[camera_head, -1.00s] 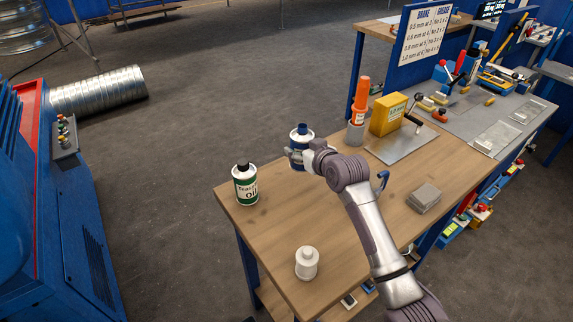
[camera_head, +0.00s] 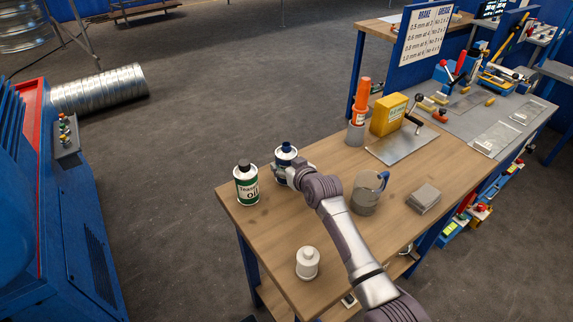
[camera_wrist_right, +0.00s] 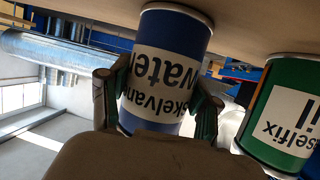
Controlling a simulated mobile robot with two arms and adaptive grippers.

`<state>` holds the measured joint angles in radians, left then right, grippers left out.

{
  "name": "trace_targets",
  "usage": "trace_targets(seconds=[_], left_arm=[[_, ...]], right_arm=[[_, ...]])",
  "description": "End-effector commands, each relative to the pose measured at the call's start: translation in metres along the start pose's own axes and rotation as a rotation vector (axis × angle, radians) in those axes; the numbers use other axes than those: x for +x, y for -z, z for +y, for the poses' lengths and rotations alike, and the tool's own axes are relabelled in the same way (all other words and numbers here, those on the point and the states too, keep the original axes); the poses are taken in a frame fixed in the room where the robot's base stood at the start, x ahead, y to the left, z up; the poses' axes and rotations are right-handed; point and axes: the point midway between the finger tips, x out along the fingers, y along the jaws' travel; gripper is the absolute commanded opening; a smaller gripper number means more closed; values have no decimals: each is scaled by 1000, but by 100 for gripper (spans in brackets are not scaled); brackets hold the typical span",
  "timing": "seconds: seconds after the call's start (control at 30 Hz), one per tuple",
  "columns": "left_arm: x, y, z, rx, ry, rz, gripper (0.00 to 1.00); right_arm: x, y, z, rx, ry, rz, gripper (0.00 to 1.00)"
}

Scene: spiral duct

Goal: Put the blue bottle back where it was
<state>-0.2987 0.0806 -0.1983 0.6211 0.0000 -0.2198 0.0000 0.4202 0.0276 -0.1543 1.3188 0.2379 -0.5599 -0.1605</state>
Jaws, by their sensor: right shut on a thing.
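The blue bottle (camera_head: 285,156) has a dark blue cap and a white label. It is upright at the left part of the wooden table (camera_head: 300,218), just right of the green oil bottle (camera_head: 246,184). My right gripper (camera_head: 281,176) is shut around its body. In the right wrist view the blue bottle (camera_wrist_right: 165,70) appears upside down between the two fingers of the right gripper (camera_wrist_right: 160,103), with the green bottle (camera_wrist_right: 285,115) close by on the right. I cannot tell whether its base touches the table. My left gripper is out of view.
A white bottle (camera_head: 307,263) stands near the front edge. A grey jug with a blue handle (camera_head: 368,193) and a grey block stack (camera_head: 424,198) stand to the right. An orange tube (camera_head: 358,120) and a yellow box (camera_head: 388,114) stand farther back.

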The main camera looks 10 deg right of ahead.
Motion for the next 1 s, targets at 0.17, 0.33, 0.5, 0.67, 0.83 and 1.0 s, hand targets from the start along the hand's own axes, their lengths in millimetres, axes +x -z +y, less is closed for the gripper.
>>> trace_targets(seconds=[0.17, 0.33, 0.5, 0.67, 0.83, 1.0], left_arm=[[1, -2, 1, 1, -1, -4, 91], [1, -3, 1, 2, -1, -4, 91], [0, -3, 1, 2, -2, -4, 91], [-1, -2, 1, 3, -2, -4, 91], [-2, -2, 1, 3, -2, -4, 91], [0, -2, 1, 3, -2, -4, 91]], right_arm=[[1, -2, 0, 0, 0, -1, 82], [1, -2, 0, 0, 0, -1, 87], [0, -1, 0, 0, 0, -1, 87], [-9, 0, 0, 0, 0, -1, 87], [-39, 0, 0, -2, -1, -1, 87], [-76, 0, 0, -2, -1, 0, 87]])
